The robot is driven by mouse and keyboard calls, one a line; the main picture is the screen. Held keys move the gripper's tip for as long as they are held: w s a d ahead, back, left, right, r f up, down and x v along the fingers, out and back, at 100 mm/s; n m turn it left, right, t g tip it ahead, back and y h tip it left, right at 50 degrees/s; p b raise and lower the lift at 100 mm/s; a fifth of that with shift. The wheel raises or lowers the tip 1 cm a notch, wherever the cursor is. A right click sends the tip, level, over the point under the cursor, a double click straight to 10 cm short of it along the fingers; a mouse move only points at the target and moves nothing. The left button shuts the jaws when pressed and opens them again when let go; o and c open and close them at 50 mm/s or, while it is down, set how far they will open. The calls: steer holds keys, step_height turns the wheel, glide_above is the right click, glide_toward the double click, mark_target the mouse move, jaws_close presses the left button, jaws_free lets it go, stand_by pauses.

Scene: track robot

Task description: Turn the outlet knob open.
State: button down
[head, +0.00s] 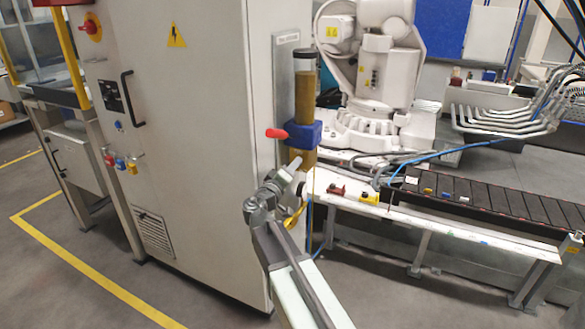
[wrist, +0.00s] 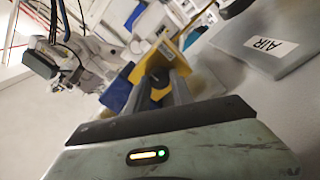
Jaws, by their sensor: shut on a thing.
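A yellow knob or handle (head: 293,219) shows at the foot of the upright amber tube (head: 305,95) on the cabinet's side. My gripper (head: 290,190) is at the tube's lower end, partly covering the knob. In the wrist view my gripper (wrist: 161,82) is shut on the yellow knob (wrist: 157,60), which sits between the fingertips. The part of the knob inside the jaws is hidden, so I cannot tell how far it is turned. A red handle (head: 276,133) sticks out left from the blue block (head: 304,134) on the tube, above my gripper.
The grey cabinet (head: 190,150) stands close on the left. A plate with an "AIR" label (wrist: 271,45) is right of the fingers in the wrist view. A white bench (head: 440,220) with a conveyor and a white robot arm (head: 380,70) stand to the right. Floor is clear in front.

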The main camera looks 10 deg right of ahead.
stand_by(0.5)
steer(key=c, duration=1.1)
jaws_free()
steer(key=v, duration=0.7)
steer(key=shift+s+a, duration=0.3)
steer(key=shift+s, duration=0.05)
